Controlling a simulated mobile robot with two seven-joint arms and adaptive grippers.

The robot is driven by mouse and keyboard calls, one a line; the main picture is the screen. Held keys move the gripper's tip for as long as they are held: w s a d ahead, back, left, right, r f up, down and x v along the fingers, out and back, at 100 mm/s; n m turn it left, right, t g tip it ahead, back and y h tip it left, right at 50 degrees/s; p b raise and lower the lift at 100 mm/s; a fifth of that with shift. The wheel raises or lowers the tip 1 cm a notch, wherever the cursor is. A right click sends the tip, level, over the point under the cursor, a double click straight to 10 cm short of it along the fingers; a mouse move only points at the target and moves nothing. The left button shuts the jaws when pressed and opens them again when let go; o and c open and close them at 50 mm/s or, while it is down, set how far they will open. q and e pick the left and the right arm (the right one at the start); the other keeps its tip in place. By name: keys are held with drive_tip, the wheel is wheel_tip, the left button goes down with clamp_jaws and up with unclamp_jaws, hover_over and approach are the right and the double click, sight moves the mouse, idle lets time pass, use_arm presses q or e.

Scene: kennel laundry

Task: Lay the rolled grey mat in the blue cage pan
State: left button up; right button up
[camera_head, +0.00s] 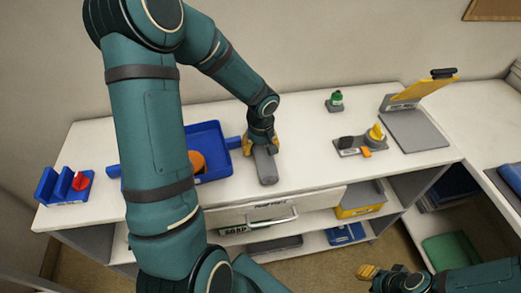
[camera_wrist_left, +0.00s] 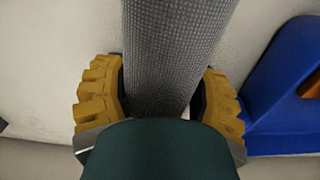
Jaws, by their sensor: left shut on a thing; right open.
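The rolled grey mat (camera_head: 265,166) is at the counter's front middle, just right of the blue cage pan (camera_head: 221,152). My left gripper (camera_head: 261,143) is shut on the mat. In the left wrist view the yellow fingers of this gripper (camera_wrist_left: 160,100) stand on either side of the mat (camera_wrist_left: 172,50), and the blue pan (camera_wrist_left: 290,90) shows at the right. An orange thing (camera_head: 197,161) lies in the pan, partly hidden by my left arm. I cannot tell whether the mat touches the counter. My right gripper (camera_head: 368,272) is open and empty at the lower right, below the counter top.
A blue holder (camera_head: 48,184) with a red piece stands at the far left. The counter between mat and block is clear.

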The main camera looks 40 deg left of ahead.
use_arm(q)
drive_tip(key=shift+f, duration=0.25)
drive_tip(key=shift+f, duration=0.2)
drive_tip(key=o, duration=1.3)
drive_tip(key=shift+o, duration=0.2)
drive_tip(key=shift+r, duration=0.15)
